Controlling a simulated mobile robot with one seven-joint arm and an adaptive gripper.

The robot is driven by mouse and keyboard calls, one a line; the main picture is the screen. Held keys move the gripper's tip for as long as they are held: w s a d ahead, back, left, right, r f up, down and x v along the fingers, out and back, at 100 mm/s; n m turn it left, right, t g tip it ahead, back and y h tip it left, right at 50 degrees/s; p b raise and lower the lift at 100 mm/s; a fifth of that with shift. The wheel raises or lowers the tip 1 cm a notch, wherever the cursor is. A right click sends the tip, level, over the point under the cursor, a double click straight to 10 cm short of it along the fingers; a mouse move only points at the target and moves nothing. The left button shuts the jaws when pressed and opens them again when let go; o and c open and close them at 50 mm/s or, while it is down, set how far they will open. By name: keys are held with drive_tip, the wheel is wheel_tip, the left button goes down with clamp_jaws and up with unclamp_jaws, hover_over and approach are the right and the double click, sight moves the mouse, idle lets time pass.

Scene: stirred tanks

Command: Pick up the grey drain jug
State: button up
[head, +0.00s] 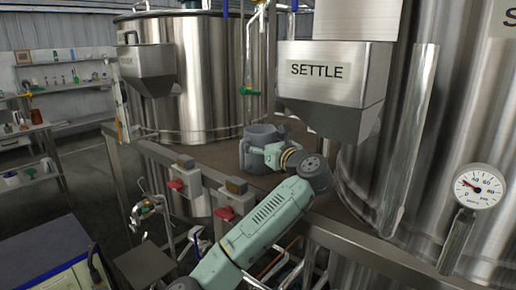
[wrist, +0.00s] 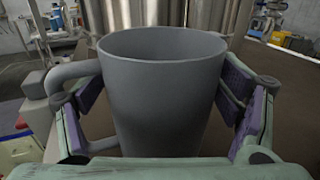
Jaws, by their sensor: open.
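The grey drain jug (head: 262,136) stands upright on the brown deck between the two steel tanks in the head view. My arm reaches it from the front right and partly covers it. In the wrist view the jug (wrist: 162,95) fills the middle, its handle on the left. My gripper (wrist: 165,105) is open, with a purple-padded finger on each side of the jug. The left finger is beside the handle, and the right finger is close to the jug's wall. I cannot tell whether either finger touches it. The jug's base is hidden.
A steel hopper marked SETTLE (head: 335,85) hangs just above and right of the jug. A large tank (head: 205,80) stands behind, another at right with a pressure gauge (head: 479,187). Shelves (head: 60,100) stand far left.

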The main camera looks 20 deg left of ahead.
drive_tip(key=shift+w+a, duration=0.3)
drive_tip(key=shift+w, duration=0.05)
drive_tip(key=c, duration=1)
drive_tip(key=shift+c, duration=0.2)
